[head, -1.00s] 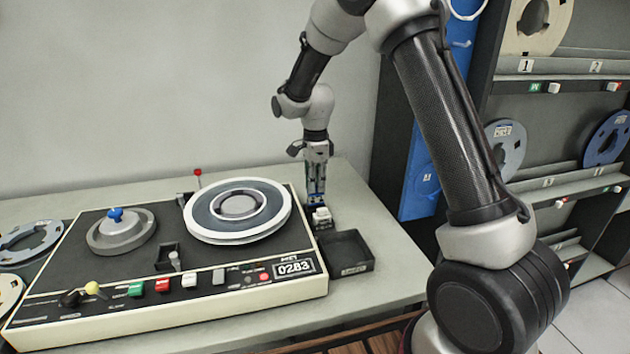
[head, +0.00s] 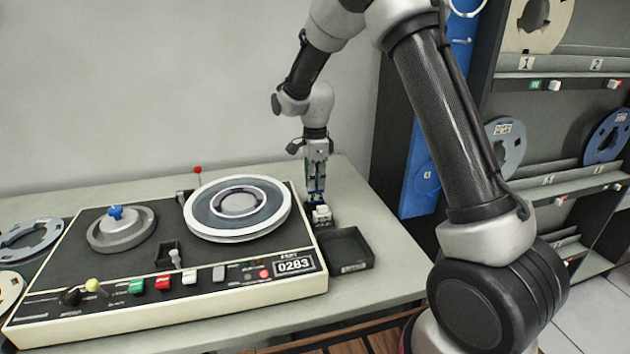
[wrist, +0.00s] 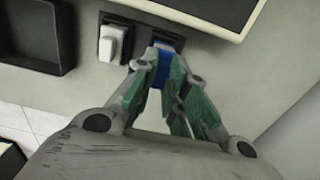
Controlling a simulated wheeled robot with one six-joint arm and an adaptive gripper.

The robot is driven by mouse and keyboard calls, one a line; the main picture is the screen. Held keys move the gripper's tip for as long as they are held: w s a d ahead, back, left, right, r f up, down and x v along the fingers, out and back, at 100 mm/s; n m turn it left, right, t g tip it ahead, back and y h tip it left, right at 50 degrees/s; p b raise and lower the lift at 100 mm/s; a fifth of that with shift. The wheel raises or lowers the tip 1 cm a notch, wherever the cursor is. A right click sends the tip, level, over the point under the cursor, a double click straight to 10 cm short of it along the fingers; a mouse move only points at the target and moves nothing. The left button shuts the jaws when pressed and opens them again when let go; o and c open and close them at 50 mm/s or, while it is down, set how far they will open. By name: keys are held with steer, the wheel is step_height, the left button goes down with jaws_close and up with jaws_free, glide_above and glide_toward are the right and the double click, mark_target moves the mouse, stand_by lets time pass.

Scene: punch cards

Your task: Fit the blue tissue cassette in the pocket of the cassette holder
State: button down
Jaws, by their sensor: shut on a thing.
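My gripper (head: 316,192) points down at the right end of the table, just beyond the tape machine. In the wrist view my gripper (wrist: 163,72) is shut on the blue tissue cassette (wrist: 161,74), whose blue side shows between the fingertips. The cassette is at or just over a dark slotted piece (wrist: 171,40), which looks like the cassette holder. I cannot tell whether the cassette sits inside its pocket. In the head view the cassette is a small blue patch, mostly hidden by the fingers and a white block.
A white block (head: 321,214) stands close beside the cassette in a dark base; it also shows in the wrist view (wrist: 115,42). An empty black tray (head: 345,250) lies nearer the front. The tape machine (head: 170,312) fills the table's left. A reel rack (head: 560,170) stands right.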

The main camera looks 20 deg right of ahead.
steer(key=shift+f, duration=1.6)
stand_by(0.3)
steer(key=c, duration=1.4)
jaws_free()
steer(key=shift+c, duration=0.8)
steer(key=shift+r, duration=3.95)
